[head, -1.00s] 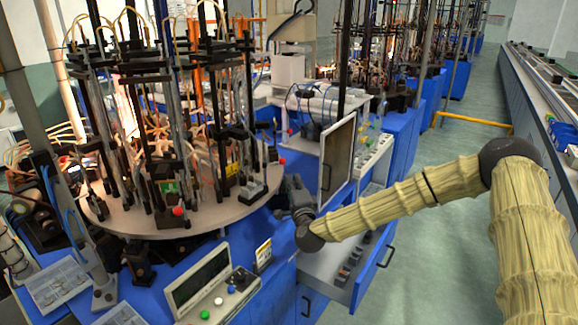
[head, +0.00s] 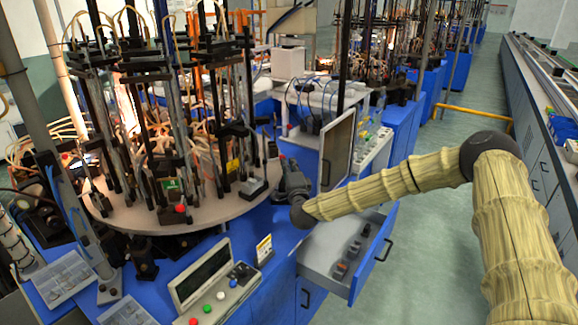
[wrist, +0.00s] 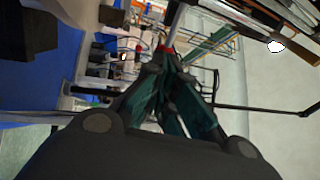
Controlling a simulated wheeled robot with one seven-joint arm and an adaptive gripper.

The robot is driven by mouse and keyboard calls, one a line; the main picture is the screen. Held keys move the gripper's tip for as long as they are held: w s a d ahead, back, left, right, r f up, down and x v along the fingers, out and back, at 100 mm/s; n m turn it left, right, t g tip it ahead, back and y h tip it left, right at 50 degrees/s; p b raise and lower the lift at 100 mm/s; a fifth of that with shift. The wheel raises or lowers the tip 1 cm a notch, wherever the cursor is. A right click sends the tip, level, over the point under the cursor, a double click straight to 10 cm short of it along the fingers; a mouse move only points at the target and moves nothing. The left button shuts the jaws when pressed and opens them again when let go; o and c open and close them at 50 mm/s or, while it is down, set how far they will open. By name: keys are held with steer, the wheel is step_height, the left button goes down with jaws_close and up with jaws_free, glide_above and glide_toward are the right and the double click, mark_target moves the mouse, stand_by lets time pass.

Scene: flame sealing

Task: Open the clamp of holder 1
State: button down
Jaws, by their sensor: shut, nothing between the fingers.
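The round turntable (head: 128,224) carries several upright black holders with clamp rods. One holder near its front edge has a green label (head: 172,187) and a red knob (head: 181,209). I cannot read which holder is number 1, nor tell how its clamp stands. My gripper (head: 282,163) is at the right rim of the turntable, its fingers small and dark in the head view. In the wrist view my gripper (wrist: 166,62) is shut and empty, its teal-padded fingers together. A small red part (wrist: 165,48) on a pale rod shows just beyond the fingertips; I cannot tell whether they touch.
A control panel with buttons (head: 221,295) is in front of the turntable. An open drawer (head: 340,262) juts out below my forearm. The aisle floor (head: 420,235) is clear.

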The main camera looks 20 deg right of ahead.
steer(key=shift+w+d+f+n+y+b, duration=0.15)
steer(key=shift+w+n+y+b, duration=0.15)
steer(key=shift+y+b, duration=0.4)
steer(key=shift+w+d+r+n+y+b, duration=0.15)
steer(key=shift+n+y+b, duration=0.2)
steer(key=shift+b, duration=0.65)
steer(key=w+n+y+b, duration=0.1)
steer(key=y+b, duration=0.1)
steer(key=b, duration=0.3)
steer(key=w+n+y+b, duration=0.2)
steer(key=y+b, duration=0.1)
steer(key=b, duration=0.2)
steer(key=shift+w+d+f+b, duration=0.1)
steer(key=shift+w+f+b, duration=0.05)
steer(key=shift+w+b, duration=0.2)
steer(key=shift+w+r+b, duration=0.15)
steer(key=shift+r+b, duration=0.15)
steer(key=shift+b, duration=0.1)
steer(key=shift+f, duration=0.1)
